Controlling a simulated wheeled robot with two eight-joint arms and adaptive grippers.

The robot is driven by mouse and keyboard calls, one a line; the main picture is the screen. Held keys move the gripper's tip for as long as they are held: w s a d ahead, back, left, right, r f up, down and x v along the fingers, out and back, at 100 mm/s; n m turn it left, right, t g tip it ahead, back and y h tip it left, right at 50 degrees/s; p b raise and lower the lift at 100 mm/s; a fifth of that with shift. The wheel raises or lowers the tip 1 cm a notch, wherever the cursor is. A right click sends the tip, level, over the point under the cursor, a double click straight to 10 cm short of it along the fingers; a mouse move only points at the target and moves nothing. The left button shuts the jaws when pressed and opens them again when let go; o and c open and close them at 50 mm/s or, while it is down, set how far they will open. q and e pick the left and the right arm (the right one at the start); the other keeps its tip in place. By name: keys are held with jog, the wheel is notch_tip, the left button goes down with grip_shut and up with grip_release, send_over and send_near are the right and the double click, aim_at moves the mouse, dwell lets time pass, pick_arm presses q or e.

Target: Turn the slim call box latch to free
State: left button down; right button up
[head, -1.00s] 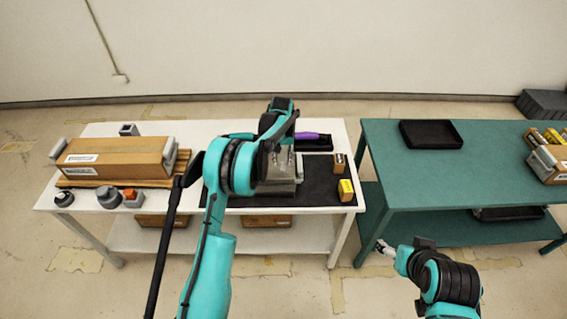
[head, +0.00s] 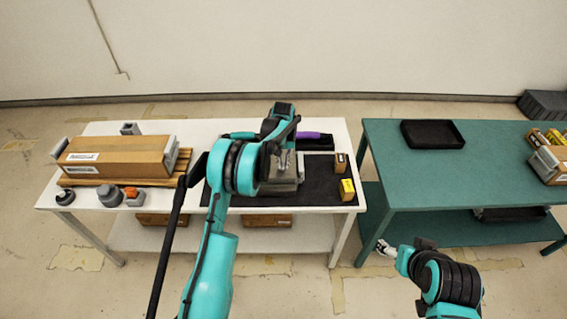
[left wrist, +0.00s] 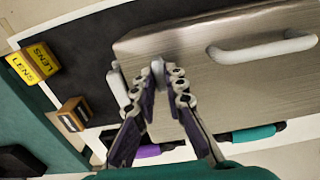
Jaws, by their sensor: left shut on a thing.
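The call box is a grey metal box (head: 290,180) on the dark mat of the white table, partly hidden by my left arm in the head view. In the left wrist view its brushed lid (left wrist: 200,60) carries a white bar handle (left wrist: 262,47). A small pale latch tab (left wrist: 158,70) stands at the lid's near edge. My left gripper (left wrist: 168,78) has its fingertips close together at this tab and is shut on it. In the head view the left gripper (head: 283,163) is over the box. My right gripper (head: 384,247) is low before the green table; its jaws are too small to read.
A yellow box (head: 347,189) and a brown box (head: 341,162) stand right of the call box. A purple-handled tool (head: 306,135) lies behind it. A large carton (head: 115,158) fills the table's left side. The green table (head: 400,175) has much bare top.

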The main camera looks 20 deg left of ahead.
pick_arm(q)
jog(key=m+b, duration=0.2)
jog(key=m, duration=0.1)
jog(key=shift+f+m, duration=0.1)
jog(key=shift+m, duration=0.3)
jog(key=m+b, duration=0.2)
jog(key=m, duration=0.2)
jog(key=shift+m, duration=0.3)
jog(key=m+b, duration=0.1)
jog(key=m, duration=0.3)
jog(key=m+b, duration=0.1)
jog(key=m, duration=0.4)
jog(key=shift+m, duration=0.3)
jog(key=c, duration=1.6)
grip_release()
jog(key=shift+o, duration=0.2)
jog(key=shift+r, duration=0.2)
